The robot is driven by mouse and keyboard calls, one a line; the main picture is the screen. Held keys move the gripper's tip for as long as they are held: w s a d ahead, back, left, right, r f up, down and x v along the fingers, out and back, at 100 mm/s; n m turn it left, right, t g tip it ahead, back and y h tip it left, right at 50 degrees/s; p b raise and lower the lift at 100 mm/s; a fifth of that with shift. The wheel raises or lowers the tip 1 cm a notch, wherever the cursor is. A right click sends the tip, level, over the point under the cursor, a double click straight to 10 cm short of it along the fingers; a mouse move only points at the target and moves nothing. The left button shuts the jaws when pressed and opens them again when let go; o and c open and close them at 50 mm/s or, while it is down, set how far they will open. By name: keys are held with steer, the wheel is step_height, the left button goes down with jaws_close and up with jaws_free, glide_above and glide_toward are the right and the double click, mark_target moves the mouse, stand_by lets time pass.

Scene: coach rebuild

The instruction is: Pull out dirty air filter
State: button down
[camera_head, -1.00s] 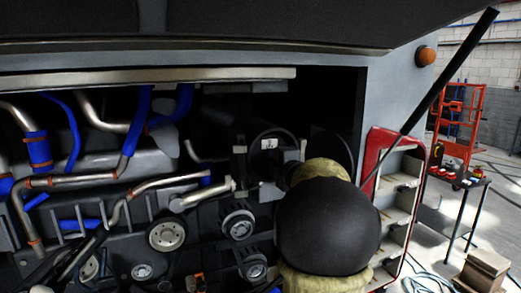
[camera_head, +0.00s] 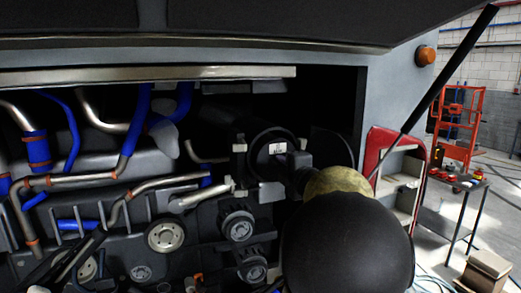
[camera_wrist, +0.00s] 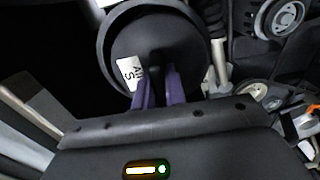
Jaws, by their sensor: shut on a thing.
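The dirty air filter (camera_head: 266,149) is a black cylinder with a round end and a white label, in the dark bay right of the pipes in the head view. Its round end fills the top middle of the wrist view (camera_wrist: 185,42), the label partly readable. My gripper (camera_wrist: 158,77) has purple fingers shut on a dark handle at the middle of that end. In the head view my arm hides the fingers and the filter's lower right. How far the filter sits inside its housing is hard to tell.
Silver and blue pipes (camera_head: 122,150) and pulleys (camera_head: 166,236) fill the bay to the left. The raised hatch (camera_head: 260,25) hangs above, with a black strut (camera_head: 450,70) at right. An open red-edged panel (camera_head: 402,175) stands right of my arm.

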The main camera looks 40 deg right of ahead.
steer(key=b+v, duration=0.1)
steer(key=v, duration=1.3)
steer(key=shift+s, duration=0.25)
stand_by(1.2)
steer(key=shift+a+r, duration=0.1)
steer(key=shift+a, duration=0.05)
